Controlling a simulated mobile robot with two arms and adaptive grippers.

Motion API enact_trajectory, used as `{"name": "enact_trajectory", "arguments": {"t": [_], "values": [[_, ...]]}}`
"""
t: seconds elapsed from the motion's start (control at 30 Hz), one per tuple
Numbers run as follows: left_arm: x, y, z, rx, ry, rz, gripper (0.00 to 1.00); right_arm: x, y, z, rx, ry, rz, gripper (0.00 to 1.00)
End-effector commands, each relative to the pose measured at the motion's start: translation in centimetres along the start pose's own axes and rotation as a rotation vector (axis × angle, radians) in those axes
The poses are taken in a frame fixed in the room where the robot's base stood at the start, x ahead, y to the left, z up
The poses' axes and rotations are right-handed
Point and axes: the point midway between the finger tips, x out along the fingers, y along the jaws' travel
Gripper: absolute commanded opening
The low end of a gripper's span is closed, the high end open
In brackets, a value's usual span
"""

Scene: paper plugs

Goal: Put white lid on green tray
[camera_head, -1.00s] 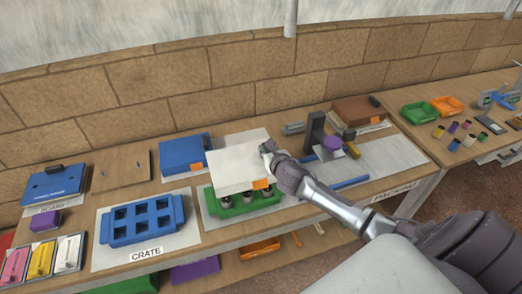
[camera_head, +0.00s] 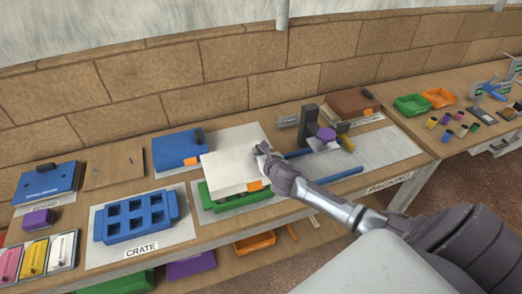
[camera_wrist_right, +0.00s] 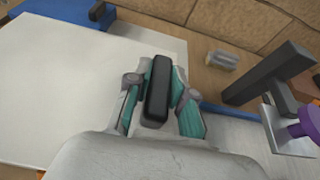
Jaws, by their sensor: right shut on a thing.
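The white lid (camera_head: 230,160) is a flat white slab with an orange tag on its front edge. My right gripper (camera_head: 263,150) is shut on the lid's black handle, near the lid's right side. The black handle (camera_wrist_right: 157,90) shows between the fingers in the right wrist view. The green tray (camera_head: 240,202) lies directly under the lid. Only its front and side rims show, and its contents are hidden. The lid is very close to the tray top; I cannot tell if they touch all round. My left gripper is not in view.
A blue lid (camera_head: 180,149) lies behind the white lid at left, and a blue crate (camera_head: 137,217) stands to the left. A dark stand with a purple knob (camera_head: 325,134) and a blue bar (camera_head: 338,175) lie to the right of my gripper.

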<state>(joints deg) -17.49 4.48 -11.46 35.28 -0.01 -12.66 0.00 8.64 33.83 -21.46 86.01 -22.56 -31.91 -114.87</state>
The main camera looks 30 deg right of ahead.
Motion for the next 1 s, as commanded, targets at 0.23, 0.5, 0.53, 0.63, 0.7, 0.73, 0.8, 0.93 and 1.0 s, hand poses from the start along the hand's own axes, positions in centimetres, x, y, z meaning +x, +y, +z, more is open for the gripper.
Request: {"name": "enact_trajectory", "arguments": {"t": [0.23,0.5,0.53,0.63,0.7,0.73,0.8,0.93,1.0], "values": [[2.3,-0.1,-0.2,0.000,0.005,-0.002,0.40,1.1,0.0,-2.7,0.000,0.000,0.000,0.00],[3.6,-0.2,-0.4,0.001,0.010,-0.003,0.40,2.0,0.0,-4.7,-0.001,-0.001,0.000,0.00],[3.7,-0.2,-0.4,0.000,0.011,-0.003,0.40,2.0,0.0,-4.8,-0.001,-0.001,0.000,0.00],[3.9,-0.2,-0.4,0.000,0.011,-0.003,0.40,2.2,0.0,-5.2,0.000,-0.001,0.000,0.00],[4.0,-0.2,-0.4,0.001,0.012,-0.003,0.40,2.2,0.0,-5.3,0.000,-0.002,0.000,0.00],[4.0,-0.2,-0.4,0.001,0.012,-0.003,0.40,2.3,0.0,-5.3,-0.001,-0.002,0.000,0.00],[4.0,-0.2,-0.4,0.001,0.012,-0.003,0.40,2.3,0.0,-5.4,0.000,-0.001,0.000,0.00],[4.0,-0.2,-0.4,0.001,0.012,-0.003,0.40,2.3,0.0,-5.4,0.000,-0.001,0.000,0.00],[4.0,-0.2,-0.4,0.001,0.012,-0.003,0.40,2.3,0.0,-5.4,0.000,-0.001,0.000,0.00]]}}
